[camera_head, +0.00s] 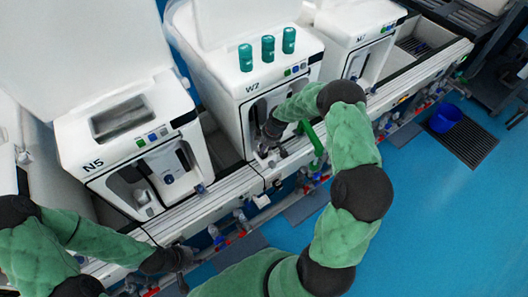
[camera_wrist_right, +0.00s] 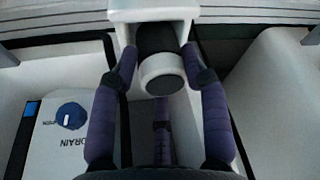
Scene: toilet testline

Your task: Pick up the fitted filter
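In the right wrist view a filter-like cylinder with a dark body and a round pale end (camera_wrist_right: 162,76) sits in a white holder (camera_wrist_right: 124,14). The purple fingers of my right gripper (camera_wrist_right: 160,65) stand spread on either side of it, tips near the dark body; I cannot tell whether they touch it. In the head view my right gripper (camera_head: 270,132) is at the front recess of the unit marked W2 (camera_head: 228,80), and the cylinder is hidden there. My left gripper (camera_head: 175,260) hangs low by the bench front, away from W2; its fingers are unclear.
Three green cylinders (camera_head: 268,48) stand on top of W2. Unit N5 (camera_head: 85,138) is to the left, another white unit (camera_head: 352,22) to the right. A blue drain knob (camera_wrist_right: 71,116) is left of my right fingers. Blue floor (camera_head: 440,200) is open at right.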

